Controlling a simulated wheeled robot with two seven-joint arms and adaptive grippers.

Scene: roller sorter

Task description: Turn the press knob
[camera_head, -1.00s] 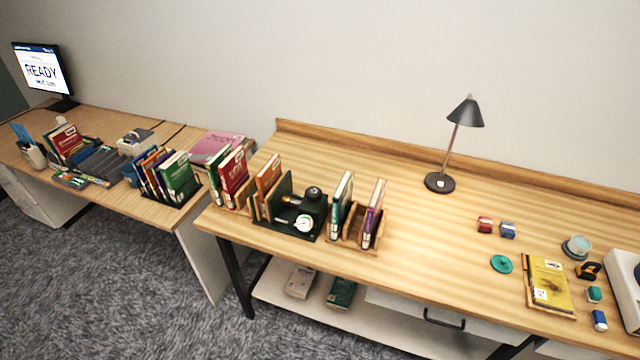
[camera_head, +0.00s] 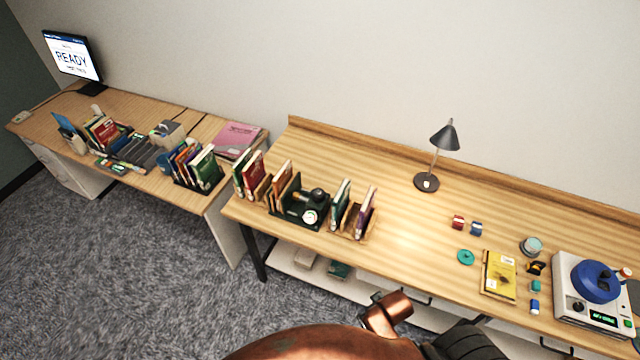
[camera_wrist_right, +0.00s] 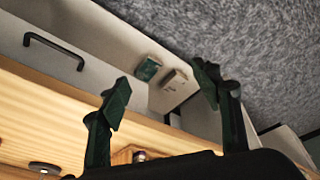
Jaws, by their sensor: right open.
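A dark press-like device (camera_head: 298,211) stands between the book holders near the front left of the right-hand desk in the head view. It has a round black knob (camera_head: 318,194) on top, a brass-coloured part beside it and a white dial (camera_head: 309,217) on its front. My right gripper (camera_wrist_right: 160,76) is open in the right wrist view, with nothing between its dark fingers. It points over the desk's front edge toward the lower shelf. In the head view a copper-coloured arm of mine crosses the bottom, apart from the device. My left gripper is out of view.
Books in wooden holders (camera_head: 354,222) flank the device closely. A desk lamp (camera_head: 427,182) stands behind. A machine with a blue disc (camera_head: 596,281), a yellow book (camera_head: 499,274) and small items are at right. The desk between device and yellow book is mostly clear.

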